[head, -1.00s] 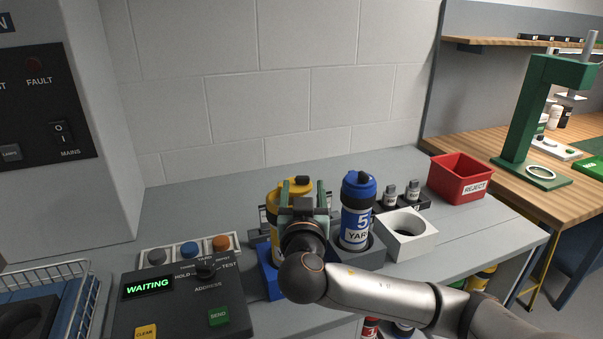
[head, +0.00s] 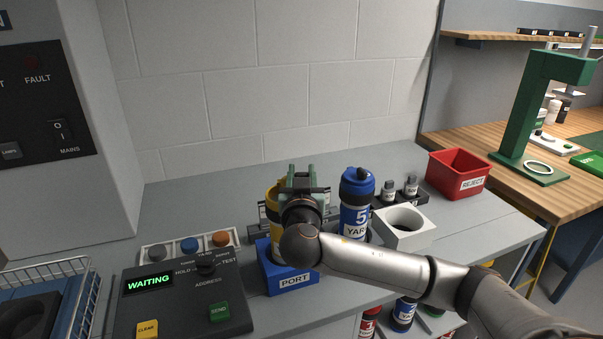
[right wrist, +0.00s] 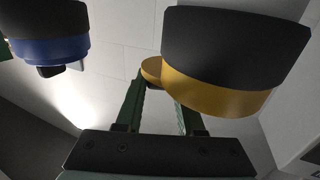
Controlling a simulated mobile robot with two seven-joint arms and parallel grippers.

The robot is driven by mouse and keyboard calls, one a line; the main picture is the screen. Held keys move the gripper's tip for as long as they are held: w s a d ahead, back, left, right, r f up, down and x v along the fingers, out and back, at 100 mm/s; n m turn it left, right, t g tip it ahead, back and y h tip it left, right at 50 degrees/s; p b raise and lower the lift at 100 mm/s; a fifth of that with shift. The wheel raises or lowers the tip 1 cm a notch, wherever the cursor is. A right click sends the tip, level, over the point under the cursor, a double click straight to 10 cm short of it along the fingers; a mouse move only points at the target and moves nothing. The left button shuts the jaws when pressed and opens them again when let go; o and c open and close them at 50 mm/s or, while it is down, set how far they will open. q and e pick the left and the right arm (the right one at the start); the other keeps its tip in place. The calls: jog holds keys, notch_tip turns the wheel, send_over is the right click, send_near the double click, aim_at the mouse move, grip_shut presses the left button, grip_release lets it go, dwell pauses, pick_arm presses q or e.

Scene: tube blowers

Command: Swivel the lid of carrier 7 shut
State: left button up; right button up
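A yellow carrier (head: 273,197) stands upright in a blue block marked PORT (head: 293,281); my right arm hides most of it, and its number is not readable. My right gripper (head: 303,176) is at its top in the head view. In the right wrist view, the yellow carrier (right wrist: 215,92) with its dark band fills the upper right. A yellow disc, apparently its lid (right wrist: 152,69), sticks out to the side near the far finger ends. The green fingers (right wrist: 163,108) are apart, with a gap between them; their tips are partly hidden. My left gripper is not in view.
A blue carrier marked 5 (head: 355,205) stands close to the right, also in the right wrist view (right wrist: 50,45). A white ring holder (head: 404,240), red REJECT bin (head: 458,176) and control panel reading WAITING (head: 149,283) stand around.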

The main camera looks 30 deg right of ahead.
grip_shut()
jog(key=shift+f, duration=0.1)
